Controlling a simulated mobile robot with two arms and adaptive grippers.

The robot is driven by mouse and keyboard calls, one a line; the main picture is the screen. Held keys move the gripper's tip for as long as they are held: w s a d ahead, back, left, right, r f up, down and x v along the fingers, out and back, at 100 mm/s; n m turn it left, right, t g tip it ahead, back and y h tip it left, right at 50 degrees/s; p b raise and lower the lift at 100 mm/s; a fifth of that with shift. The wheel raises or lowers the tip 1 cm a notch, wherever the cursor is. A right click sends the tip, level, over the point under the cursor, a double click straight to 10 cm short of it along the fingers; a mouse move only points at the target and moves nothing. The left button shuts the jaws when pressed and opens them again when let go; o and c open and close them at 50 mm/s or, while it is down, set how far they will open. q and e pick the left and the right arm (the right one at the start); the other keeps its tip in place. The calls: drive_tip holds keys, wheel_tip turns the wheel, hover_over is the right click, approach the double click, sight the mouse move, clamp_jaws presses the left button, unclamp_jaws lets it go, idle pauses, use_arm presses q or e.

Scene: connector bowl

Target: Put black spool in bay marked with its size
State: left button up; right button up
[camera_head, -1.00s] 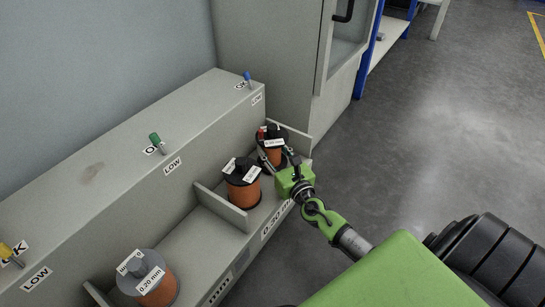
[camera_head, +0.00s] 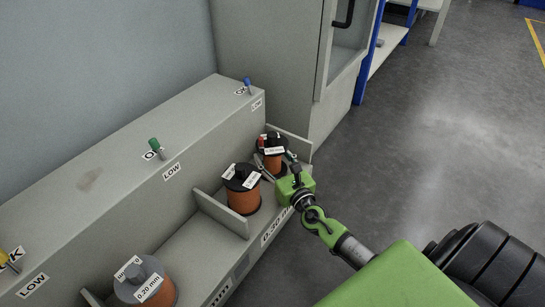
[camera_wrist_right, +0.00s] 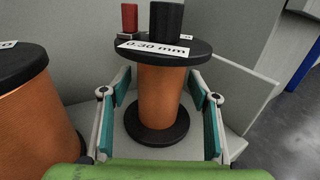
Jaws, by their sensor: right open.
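The far spool (camera_head: 271,162) has black flanges, orange wire and a label that reads 0.30 mm in the right wrist view (camera_wrist_right: 162,95). It stands upright in the far bay, near the end wall. A second black-flanged spool (camera_head: 243,197) stands beside it in the same stretch of shelf; its label is not readable. My right gripper (camera_wrist_right: 160,115) is open, with one finger on each side of the far spool's wire body and visible gaps. It also shows in the head view (camera_head: 274,163). My left gripper is not in view.
A grey-topped spool (camera_head: 145,284) labelled 0.20 mm stands in a nearer bay. A low divider (camera_head: 222,214) and an end wall (camera_head: 290,142) bound the far bay. The shelf front carries a partly hidden size label (camera_head: 275,226). Green (camera_head: 154,144) and blue (camera_head: 247,81) levers sit above.

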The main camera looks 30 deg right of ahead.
drive_tip(key=s+a+p, duration=0.1)
drive_tip(key=s+p, duration=0.1)
drive_tip(key=s, duration=0.9)
drive_tip(key=shift+s+a, duration=0.3)
drive_tip(key=shift+s, duration=0.1)
